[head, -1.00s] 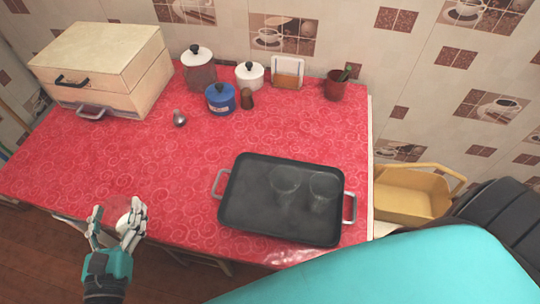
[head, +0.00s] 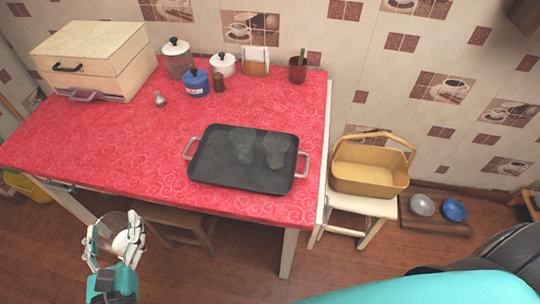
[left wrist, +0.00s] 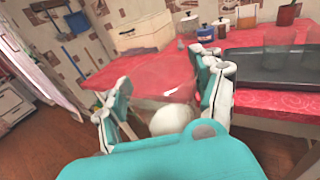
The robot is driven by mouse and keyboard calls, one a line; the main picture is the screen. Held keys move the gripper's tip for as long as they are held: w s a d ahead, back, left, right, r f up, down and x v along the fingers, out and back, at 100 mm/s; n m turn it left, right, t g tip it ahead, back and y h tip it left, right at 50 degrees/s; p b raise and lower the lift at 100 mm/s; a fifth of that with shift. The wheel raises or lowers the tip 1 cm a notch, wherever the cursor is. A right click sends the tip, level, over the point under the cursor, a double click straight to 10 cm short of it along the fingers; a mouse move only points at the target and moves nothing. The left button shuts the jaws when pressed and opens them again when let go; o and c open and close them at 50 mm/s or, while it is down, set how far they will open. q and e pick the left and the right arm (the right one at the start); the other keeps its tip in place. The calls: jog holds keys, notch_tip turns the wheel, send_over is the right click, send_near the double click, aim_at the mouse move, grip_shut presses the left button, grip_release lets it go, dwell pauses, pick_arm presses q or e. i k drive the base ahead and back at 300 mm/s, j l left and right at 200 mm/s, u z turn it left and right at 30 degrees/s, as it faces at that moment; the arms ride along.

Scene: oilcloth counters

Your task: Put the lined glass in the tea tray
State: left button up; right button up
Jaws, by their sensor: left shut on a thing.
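The tea tray (head: 215,176) is dark, with a light handle at each end, and lies on the right part of the red-covered table. Two clear glasses, one left (head: 243,145) and one right (head: 276,149), stand side by side in it. My left gripper (head: 114,230) is in front of the table's front edge, left of the tray and apart from it. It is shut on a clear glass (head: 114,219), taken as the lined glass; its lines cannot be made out. The glass shows faintly between the fingers in the left wrist view (left wrist: 180,92). My right gripper is not in view.
The cloth left of the tray is clear. A yellow basket (head: 370,178) sits on a stool at right; a wooden stool (head: 182,225) stands under the table.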

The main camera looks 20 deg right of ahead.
aim_at(218, 154)
jog(key=j+z, duration=0.2)
jog(key=z, duration=0.2)
jog(key=j+z, duration=0.2)
jog(key=z, duration=0.15)
jog(key=j+z, duration=0.2)
jog(key=z, duration=0.2)
jog(key=j+z, duration=0.2)
jog(key=z, duration=0.2)
jog(key=k+j, duration=0.1)
jog(key=j, duration=0.25)
jog(key=k+j, duration=0.15)
jog(key=j, duration=0.15)
